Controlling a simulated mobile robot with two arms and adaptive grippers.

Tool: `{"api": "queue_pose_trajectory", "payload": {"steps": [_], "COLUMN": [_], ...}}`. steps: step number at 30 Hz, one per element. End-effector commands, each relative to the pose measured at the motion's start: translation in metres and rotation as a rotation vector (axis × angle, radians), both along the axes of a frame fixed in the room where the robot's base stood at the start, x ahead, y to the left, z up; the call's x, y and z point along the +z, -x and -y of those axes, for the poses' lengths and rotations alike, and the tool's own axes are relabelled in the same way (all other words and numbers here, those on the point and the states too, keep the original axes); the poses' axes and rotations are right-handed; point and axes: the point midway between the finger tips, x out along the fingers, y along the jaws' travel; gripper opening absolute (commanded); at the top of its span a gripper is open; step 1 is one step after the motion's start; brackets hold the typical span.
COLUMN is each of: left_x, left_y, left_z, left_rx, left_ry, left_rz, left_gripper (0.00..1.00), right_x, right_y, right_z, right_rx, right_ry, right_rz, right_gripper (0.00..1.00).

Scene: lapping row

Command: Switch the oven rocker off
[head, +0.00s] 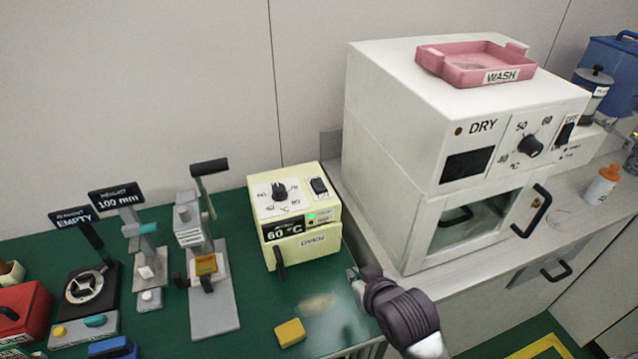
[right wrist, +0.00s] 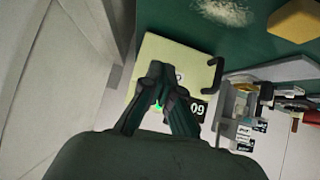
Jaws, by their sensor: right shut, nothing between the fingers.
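The small cream oven (head: 295,225) stands on the green bench. It has a dial (head: 280,191), a lit green lamp (head: 311,217), a display (head: 283,228) reading 60 °C and a dark rocker (head: 319,186) at its upper right. The rocker's position is too small to tell. My right gripper (head: 352,273) is shut and empty, low and to the right of the oven in the head view, apart from the rocker. In the right wrist view, its fingers (right wrist: 157,72) overlap the oven (right wrist: 188,62) and green lamp; the rocker is not discernible there. My left gripper is not in view.
A large white DRY cabinet (head: 400,150) stands right of the oven, with a pink WASH tray (head: 465,73) on top and its own rocker (head: 565,135). A grey press (head: 207,250) stands left. A yellow block (head: 290,332) lies in front.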

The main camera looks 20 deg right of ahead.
Motion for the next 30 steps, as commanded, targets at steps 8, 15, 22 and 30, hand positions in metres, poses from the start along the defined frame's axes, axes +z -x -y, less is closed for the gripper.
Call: {"api": "queue_pose_trajectory", "payload": {"steps": [8,15,22,30], "left_x": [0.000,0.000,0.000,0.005], "left_y": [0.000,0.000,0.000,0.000], "left_z": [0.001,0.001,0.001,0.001], "left_rx": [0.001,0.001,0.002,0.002], "left_ry": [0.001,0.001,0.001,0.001], "left_rz": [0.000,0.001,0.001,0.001], "left_gripper": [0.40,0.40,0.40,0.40], "right_x": [0.098,0.124,0.124,0.123], "right_y": [-0.106,-0.126,-0.125,-0.146], "right_z": [-0.003,-0.005,-0.005,-0.006], "right_rx": [-0.017,-0.012,-0.012,-0.012], "right_ry": [-0.056,-0.070,-0.070,-0.070], "right_rz": [0.448,0.559,0.557,0.556], "right_gripper": [0.00,0.00,0.00,0.00]}}
